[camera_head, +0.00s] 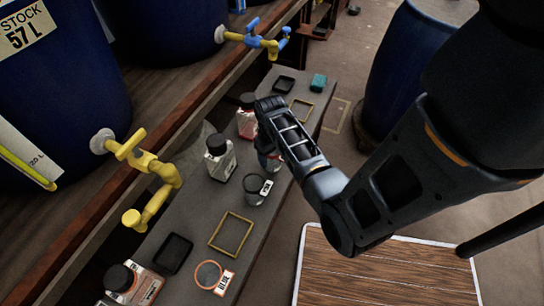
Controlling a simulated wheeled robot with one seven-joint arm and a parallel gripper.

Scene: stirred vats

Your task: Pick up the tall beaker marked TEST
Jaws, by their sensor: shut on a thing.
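My gripper (264,132) is over the far half of the grey bench, and its fingers are mostly hidden behind my own wrist. It is shut on a partly hidden vessel (265,158), which shows as a pale shape with a bit of red below the wrist. I take this for the tall beaker, but no TEST marking can be read on it. I cannot tell whether its base touches the bench. A short dark cup (254,190) with a white label stands just nearer on the bench.
Yellow frames (231,234), dark trays (173,253) and an orange ring (208,275) lie on the bench (200,220). Yellow (150,170) and blue (258,40) taps jut over it. A blue barrel (400,70) stands right.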

